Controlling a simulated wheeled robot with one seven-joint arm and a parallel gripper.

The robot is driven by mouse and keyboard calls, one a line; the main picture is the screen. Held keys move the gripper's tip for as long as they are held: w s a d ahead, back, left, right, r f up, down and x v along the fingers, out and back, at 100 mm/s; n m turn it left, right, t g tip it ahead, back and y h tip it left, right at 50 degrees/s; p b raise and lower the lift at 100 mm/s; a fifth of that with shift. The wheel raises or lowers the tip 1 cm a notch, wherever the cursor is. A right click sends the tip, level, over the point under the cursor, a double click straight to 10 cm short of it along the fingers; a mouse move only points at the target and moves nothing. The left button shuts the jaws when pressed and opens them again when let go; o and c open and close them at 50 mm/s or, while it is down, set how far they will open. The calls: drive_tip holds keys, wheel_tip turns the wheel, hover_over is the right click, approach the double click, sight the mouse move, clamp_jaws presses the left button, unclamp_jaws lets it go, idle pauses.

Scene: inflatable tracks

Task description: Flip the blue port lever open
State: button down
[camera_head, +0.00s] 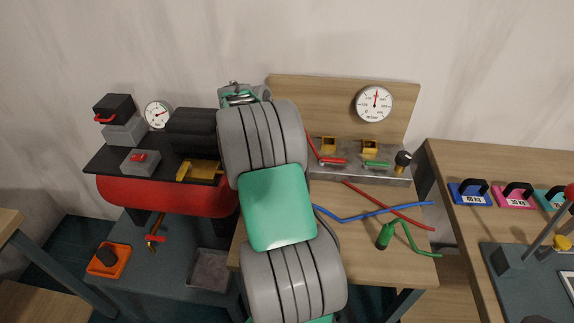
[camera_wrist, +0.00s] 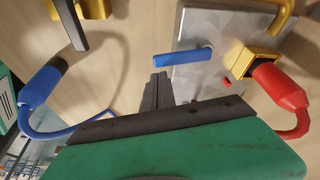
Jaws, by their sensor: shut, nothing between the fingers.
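In the wrist view, the blue lever (camera_wrist: 182,57) lies almost level in the picture, across the left edge of the metal port plate (camera_wrist: 212,82). Its left end sticks out past the plate. My gripper (camera_wrist: 159,80) is shut and empty, with its dark fingertips just below the lever's left half. I cannot tell whether they touch it. In the head view my arm hides the blue lever; the metal port block (camera_head: 397,177) shows beside the arm with a red lever (camera_head: 333,160) and a green lever (camera_head: 376,164).
In the wrist view, a blue hose connector (camera_wrist: 43,84) is at left and a red one (camera_wrist: 278,88) at right, by a yellow port (camera_wrist: 252,58). In the head view, hoses and a green connector (camera_head: 384,236) lie on the wooden table (camera_head: 340,258). A red tank (camera_head: 165,197) stands left.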

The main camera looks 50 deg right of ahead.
drive_tip(key=p+v, duration=0.6)
drive_tip(key=v, duration=0.4)
drive_tip(key=shift+w+p, duration=0.15)
drive_tip(key=shift+p, duration=0.2)
drive_tip(key=shift+d, duration=0.1)
